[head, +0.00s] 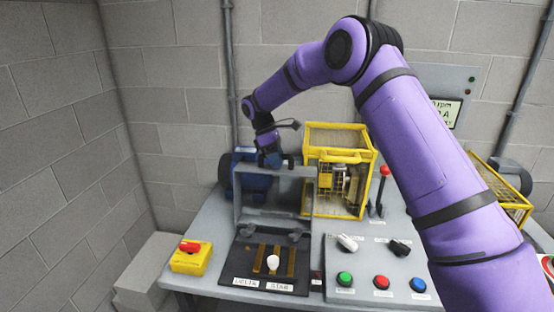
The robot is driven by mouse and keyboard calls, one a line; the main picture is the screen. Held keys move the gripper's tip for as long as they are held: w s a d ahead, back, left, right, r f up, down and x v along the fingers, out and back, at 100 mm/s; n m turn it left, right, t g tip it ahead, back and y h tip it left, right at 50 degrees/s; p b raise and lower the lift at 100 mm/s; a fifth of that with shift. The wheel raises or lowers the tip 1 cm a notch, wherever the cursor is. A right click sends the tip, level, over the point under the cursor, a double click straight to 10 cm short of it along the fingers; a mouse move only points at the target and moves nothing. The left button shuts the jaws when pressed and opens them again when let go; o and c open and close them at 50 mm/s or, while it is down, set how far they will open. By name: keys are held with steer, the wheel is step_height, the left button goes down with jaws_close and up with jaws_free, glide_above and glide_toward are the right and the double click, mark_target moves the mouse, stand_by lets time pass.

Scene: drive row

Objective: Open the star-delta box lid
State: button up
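The star-delta box (244,272) sits at the front left of the grey bench. Its dark inside shows, with brass-coloured strips, a white knob (272,262) and labels reading DELTA and STAR. Its grey lid (262,218) stands raised, roughly upright, at the back of the box. My gripper (275,163) is at the top edge of the lid, in front of a blue motor-like body. Its fingers are small and dark here, so I cannot tell whether they are open or shut, or touching the lid.
A yellow caged machine (339,170) stands right of the lid, with a red-knobbed lever (384,172) beside it. A yellow box with a red button (190,257) is at the left. A panel (340,270) with coloured buttons lies right. My purple arm spans the right side.

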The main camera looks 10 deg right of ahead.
steer(key=v, duration=1)
steer(key=shift+w+a+r, duration=0.1)
steer(key=shift+r, duration=0.25)
steer(key=w+d+t+y, duration=0.2)
steer(key=w+d+y, duration=0.1)
steer(key=d+y, duration=0.15)
step_height(320, 180, down, 10)
steer(key=shift+s+r, duration=0.15)
steer(key=shift+s, duration=0.2)
steer(key=shift+a, duration=0.1)
steer(key=shift+h, duration=0.25)
jaws_close()
